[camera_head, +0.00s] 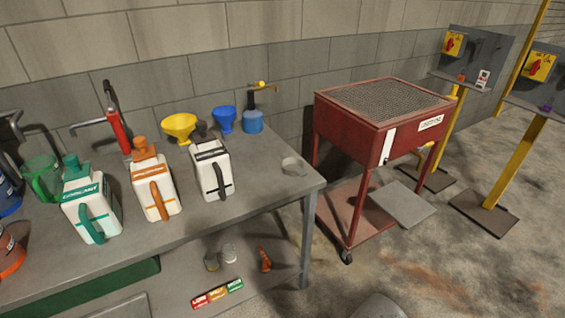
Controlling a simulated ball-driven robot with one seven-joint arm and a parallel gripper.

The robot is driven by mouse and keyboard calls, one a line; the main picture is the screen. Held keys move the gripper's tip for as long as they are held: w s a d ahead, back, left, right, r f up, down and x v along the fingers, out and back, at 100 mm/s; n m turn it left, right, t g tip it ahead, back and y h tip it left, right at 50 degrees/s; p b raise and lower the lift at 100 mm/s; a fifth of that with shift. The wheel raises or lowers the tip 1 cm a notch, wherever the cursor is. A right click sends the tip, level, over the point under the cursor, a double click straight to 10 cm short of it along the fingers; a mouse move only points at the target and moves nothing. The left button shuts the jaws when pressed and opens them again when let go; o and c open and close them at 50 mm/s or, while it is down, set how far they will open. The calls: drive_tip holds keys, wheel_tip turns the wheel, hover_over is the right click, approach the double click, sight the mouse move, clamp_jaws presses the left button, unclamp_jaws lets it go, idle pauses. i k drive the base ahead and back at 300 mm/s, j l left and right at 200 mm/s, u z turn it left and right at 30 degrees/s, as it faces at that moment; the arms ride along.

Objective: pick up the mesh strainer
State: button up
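My gripper does not show in this view.
White jugs with green (90,205) and orange (155,185) trim, a black-handled jug (209,168), yellow (180,127) and blue (224,119) funnels and a blue bottle (253,122) crowd the bench. A red wheeled cart (345,135) stands to the right. Bare floor lies in front.

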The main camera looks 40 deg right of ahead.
sight(292, 167)
drive_tip(key=i+z, duration=0.25)
drive_tip(key=i, duration=0.35)
drive_tip(key=i+j+z, duration=0.25)
drive_tip(key=i, duration=0.3)
drive_tip(key=z, duration=1.15)
